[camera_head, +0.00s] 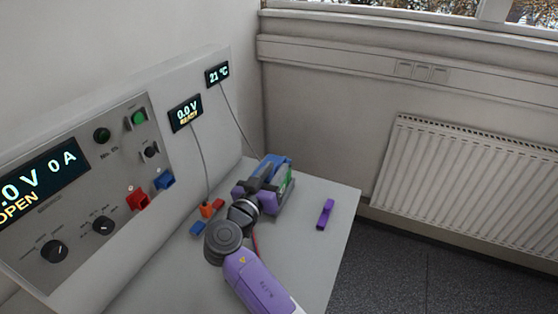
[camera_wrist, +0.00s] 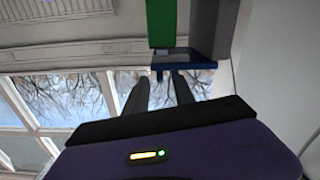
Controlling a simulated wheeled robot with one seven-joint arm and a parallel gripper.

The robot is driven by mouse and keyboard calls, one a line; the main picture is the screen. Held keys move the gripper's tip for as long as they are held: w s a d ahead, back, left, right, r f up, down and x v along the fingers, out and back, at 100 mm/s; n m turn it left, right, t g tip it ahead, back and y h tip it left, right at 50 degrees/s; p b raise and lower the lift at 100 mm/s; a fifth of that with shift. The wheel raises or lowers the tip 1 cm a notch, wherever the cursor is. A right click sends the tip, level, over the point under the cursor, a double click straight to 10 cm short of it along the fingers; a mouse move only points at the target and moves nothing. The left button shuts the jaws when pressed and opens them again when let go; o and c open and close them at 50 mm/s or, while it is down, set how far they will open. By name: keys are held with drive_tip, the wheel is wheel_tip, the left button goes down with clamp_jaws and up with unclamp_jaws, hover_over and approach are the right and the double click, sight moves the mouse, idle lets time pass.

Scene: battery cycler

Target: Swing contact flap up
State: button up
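The battery fixture (camera_head: 289,183) stands on the bench top, with a green part and a blue part, which looks like the contact flap (camera_head: 279,160), at its top. In the wrist view the blue flap piece (camera_wrist: 198,60) spans the lower end of the green part (camera_wrist: 161,24) and a grey part. My gripper (camera_head: 262,172) reaches the fixture from the front and hides part of it. In the wrist view my gripper's fingers (camera_wrist: 160,78) are apart, with a gap between them. Their tips are close below the blue piece; whether they touch it I cannot tell.
A purple clip-like piece (camera_head: 325,214) lies on the bench top (camera_head: 331,190) to the right. Orange and blue connectors (camera_head: 207,210) lie left of my gripper. The cycler panel (camera_head: 75,205) with displays, knobs and sockets rises on the left. Thin cables hang from two small displays.

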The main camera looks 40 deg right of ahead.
drive_tip(key=shift+x, duration=1.75)
drive_tip(key=c, duration=0.7)
clamp_jaws()
drive_tip(key=shift+d, duration=0.1)
